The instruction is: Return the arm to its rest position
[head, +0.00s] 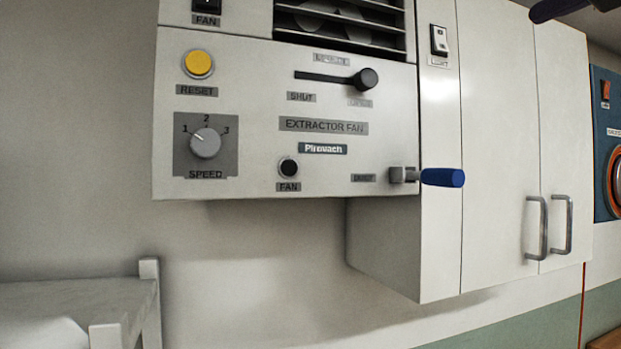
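Neither of my grippers can be made out in the head view. A dark, rounded bar (556,9) cuts into the top right corner, in front of the cabinet; I cannot tell what it belongs to. The extractor fan panel (250,100) fills the upper middle. It has a yellow reset button (198,63), a speed knob (205,143) pointing near 1, and a black fan button (289,167). Its black louvre slider (363,80) stands at the right end of its slot. A blue-handled lever (443,177) sticks out to the right at the panel's lower right.
A white wall cabinet (500,110) with two bar handles (537,228) is right of the panel. A light switch (439,40) is on its left strip. A blue machine (604,140) stands at the far right. A pale wooden frame (80,298) is at lower left.

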